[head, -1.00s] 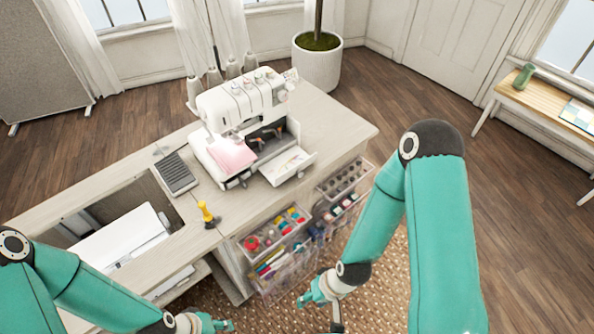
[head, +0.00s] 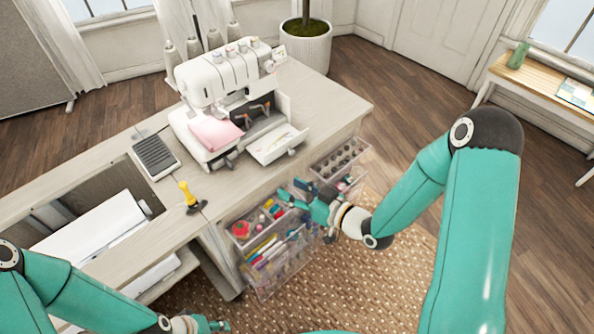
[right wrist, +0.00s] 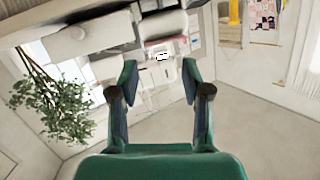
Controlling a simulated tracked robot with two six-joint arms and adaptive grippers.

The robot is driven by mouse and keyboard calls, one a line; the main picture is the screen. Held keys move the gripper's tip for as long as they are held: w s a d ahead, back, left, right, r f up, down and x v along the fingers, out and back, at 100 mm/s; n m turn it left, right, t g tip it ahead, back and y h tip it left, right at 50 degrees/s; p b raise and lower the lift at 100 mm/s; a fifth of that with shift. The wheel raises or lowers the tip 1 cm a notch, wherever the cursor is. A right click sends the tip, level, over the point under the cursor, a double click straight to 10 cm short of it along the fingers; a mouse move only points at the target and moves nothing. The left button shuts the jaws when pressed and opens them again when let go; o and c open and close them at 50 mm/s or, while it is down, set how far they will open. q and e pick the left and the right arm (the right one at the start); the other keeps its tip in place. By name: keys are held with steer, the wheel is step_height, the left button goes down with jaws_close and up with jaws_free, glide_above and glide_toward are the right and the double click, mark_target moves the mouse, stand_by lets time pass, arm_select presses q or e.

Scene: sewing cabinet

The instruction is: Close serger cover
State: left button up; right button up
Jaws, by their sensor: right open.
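The white serger (head: 222,80) stands on the cabinet top with its looper area exposed. Its front cover (head: 272,148) is open, lowered toward the cabinet's front edge, with a small knob at its outer right. A pink pad lies at its left side. My right gripper (head: 290,194) is open and empty, in front of the cabinet edge and below the cover, apart from it. Its two spread fingers (right wrist: 158,78) show in the right wrist view, with white machine parts beyond them. My left gripper (head: 212,325) is at the bottom edge, partly cut off; its jaw state is unclear.
Clear bins (head: 275,245) of sewing supplies hang on the cabinet front, close to my right gripper. A yellow-handled tool (head: 188,195) and a dark foot pedal (head: 156,156) are on the top, left of the serger. Thread cones stand behind it. The top's right end is clear.

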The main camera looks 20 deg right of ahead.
steer(key=d+f+n+t+b, duration=0.1)
steer(key=d+f+t+b, duration=0.1)
steer(key=d+b, duration=0.35)
steer(key=t+h+b, duration=0.1)
steer(key=b, duration=0.5)
glide_toward(293, 154)
arm_select(q)
step_height(293, 154, down, 12)
steer(key=p, duration=0.2)
arm_select(e)
steer(key=shift+m, duration=0.3)
steer(key=x, duration=0.8)
steer(key=shift+w+a, duration=0.1)
steer(key=shift+w, duration=0.1)
jaws_close()
